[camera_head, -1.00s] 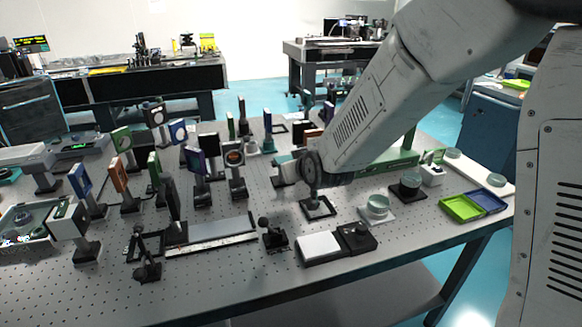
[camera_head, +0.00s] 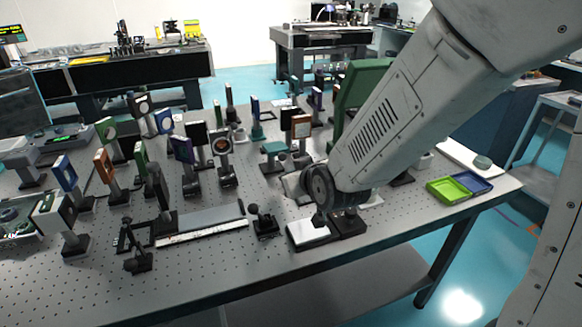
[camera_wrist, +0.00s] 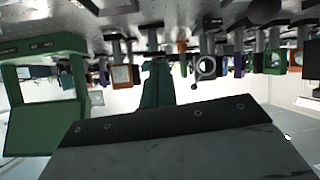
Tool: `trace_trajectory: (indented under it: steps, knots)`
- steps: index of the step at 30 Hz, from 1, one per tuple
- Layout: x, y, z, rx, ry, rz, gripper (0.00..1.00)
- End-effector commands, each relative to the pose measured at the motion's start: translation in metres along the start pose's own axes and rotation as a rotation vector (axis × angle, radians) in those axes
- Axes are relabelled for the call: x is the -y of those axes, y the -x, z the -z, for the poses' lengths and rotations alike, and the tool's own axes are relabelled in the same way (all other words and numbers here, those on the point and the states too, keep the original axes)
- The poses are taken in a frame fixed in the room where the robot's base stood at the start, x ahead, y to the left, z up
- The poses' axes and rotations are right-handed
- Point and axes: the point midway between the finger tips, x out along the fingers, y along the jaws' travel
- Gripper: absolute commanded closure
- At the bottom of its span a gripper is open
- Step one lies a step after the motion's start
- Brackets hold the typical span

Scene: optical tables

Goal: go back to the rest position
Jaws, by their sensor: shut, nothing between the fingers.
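My arm reaches in from the upper right of the head view and slopes down to the left. Its dark round wrist joint (camera_head: 320,187) shows over the front right of the optical table (camera_head: 215,268). My gripper does not show in the head view; that end of the arm is largely turned away or hidden. In the wrist view, a grey surface with a dark, screwed edge fills the bottom. No fingertips show there. The wrist picture is upside down, with the table along its top.
A white-and-black pad (camera_head: 308,231) lies below the wrist joint. A large green frame (camera_head: 362,82) stands behind the arm and shows in the wrist view (camera_wrist: 42,125). Several optic mounts crowd the table's left. Green (camera_head: 447,191) and blue (camera_head: 474,183) trays lie right.

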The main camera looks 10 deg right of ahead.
Motion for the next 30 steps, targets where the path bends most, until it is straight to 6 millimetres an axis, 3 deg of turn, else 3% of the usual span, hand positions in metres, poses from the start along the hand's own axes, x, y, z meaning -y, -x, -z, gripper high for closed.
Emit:
trace_trajectory:
  steps: [10,14,17,23,30]
  knots:
    - [0.001,0.0,-0.004,0.022,-0.007,0.005,1.0]
    - [0.009,0.003,-0.035,0.174,-0.022,0.04,1.0]
    - [0.015,0.021,-0.066,0.362,-0.037,0.078,1.0]
    - [-0.001,0.101,-0.09,0.708,-0.092,0.098,1.0]
    - [-0.037,0.231,-0.091,1.004,-0.186,0.04,1.0]
